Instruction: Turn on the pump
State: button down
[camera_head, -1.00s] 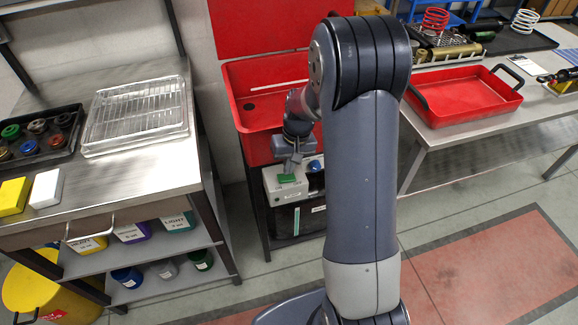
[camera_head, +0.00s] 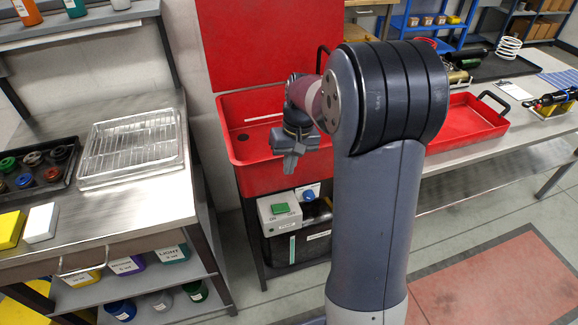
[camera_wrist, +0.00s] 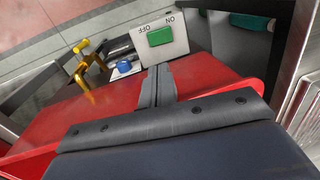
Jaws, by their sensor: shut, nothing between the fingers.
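The pump's switch box (camera_head: 270,216) is pale, with a green rocker switch (camera_head: 281,209) on its face, below the red parts-washer basin (camera_head: 238,150). In the wrist view the green rocker (camera_wrist: 160,36) sits between the OFF and ON labels on the box (camera_wrist: 180,42). I cannot tell which way the rocker is tipped. My gripper (camera_head: 290,168) is shut and empty, in front of the basin, above and apart from the switch. In the wrist view its closed fingertips (camera_wrist: 158,72) point toward the box, just short of the rocker in the picture.
A blue knob (camera_head: 309,195) sits right of the switch box. A brass tap-like part (camera_wrist: 85,62) shows in the wrist view. A steel bench (camera_head: 150,185) with a wire rack stands left. A bench with a red tray (camera_head: 465,128) stands right. Open floor lies in front.

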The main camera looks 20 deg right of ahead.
aim_at(276, 208)
jog(key=shift+a+r+p, duration=0.1)
jog(key=shift+a+p, duration=0.6)
jog(key=shift+p, duration=0.25)
jog(key=f, duration=0.4)
jog(key=a+f, duration=0.1)
jog(key=f, duration=0.4)
jog(key=a+f, duration=0.1)
jog(key=f, duration=0.3)
jog(key=shift+a+f+p, duration=0.1)
jog(key=shift+f+p, duration=0.25)
jog(key=shift+f, duration=0.05)
jog(key=shift+f, duration=0.1)
